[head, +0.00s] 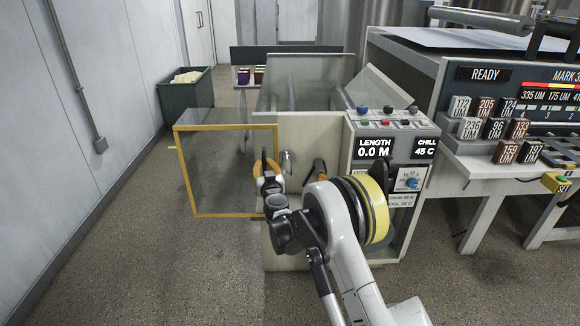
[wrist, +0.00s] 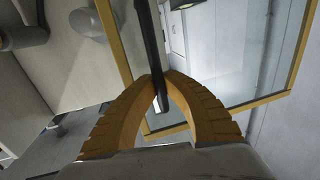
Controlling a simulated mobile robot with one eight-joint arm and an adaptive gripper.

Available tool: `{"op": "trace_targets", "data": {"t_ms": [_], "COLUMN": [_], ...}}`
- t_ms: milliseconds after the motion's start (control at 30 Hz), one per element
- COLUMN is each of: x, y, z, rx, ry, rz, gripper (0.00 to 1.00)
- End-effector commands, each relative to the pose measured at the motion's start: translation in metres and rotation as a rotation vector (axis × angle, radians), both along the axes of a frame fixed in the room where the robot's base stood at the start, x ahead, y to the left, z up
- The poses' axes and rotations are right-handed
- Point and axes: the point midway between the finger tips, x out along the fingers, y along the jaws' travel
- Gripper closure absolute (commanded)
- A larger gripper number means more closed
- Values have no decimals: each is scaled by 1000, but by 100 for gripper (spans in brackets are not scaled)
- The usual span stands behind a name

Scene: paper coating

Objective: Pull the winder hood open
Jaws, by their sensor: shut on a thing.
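The winder hood (head: 222,127) is a clear panel in a yellow frame, standing upright at the left of the pale winder cabinet (head: 310,140). In the wrist view its yellow frame (wrist: 262,100) and glass show behind my fingers. My gripper (head: 266,170) is at the frame's right edge, in front of the cabinet's left part. In the wrist view, the orange fingers of my gripper (wrist: 160,82) are closed around a dark bar-shaped handle (wrist: 150,40). The handle's join to the frame is not clear.
The control panel reading LENGTH 0.0 M (head: 375,150) is right of my gripper. A coating bench (head: 480,190) with several labelled blocks stands further right. A dark bin (head: 185,97) stands by the left wall. Floor at front left is clear.

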Motion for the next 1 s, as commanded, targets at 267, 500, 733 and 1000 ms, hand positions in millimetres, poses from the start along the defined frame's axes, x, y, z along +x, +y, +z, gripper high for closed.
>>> {"op": "trace_targets", "data": {"t_ms": [267, 500, 733, 1000], "x": [-1, 0, 0, 0], "y": [51, 63, 64, 63], "z": [0, 0, 0, 0], "rx": [0, 0, 0, 0], "ry": [0, 0, 0, 0], "rz": [2, 1, 1, 0], "gripper": [100, 100, 100, 66]}}
